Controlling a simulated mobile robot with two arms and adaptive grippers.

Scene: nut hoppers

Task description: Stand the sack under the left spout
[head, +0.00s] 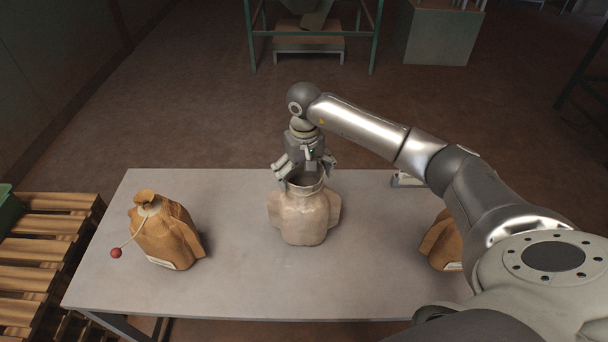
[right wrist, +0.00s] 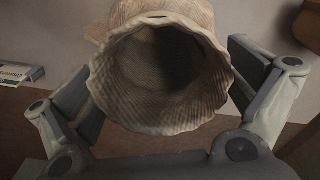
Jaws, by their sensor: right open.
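A pale sack (head: 303,222) stands upright on the grey table, with its round mouth open at the top. In the right wrist view the sack's mouth (right wrist: 160,85) faces the camera and looks dark and hollow inside. My right gripper (head: 304,171) is open just above and at the mouth, with one finger on each side. In the right wrist view its fingers (right wrist: 165,88) flank the rim, and I cannot tell whether they touch it. My left gripper is not in view. A grey tapered hopper end (head: 313,14) shows at the top of the head view; no left spout can be made out.
A tied brown sack (head: 165,235) with a red ball on a cord stands on the table (head: 235,290) at left. Another brown sack (head: 440,243) is partly behind my arm. Wooden pallets (head: 35,255) lie left. A green frame (head: 375,40) stands beyond open floor.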

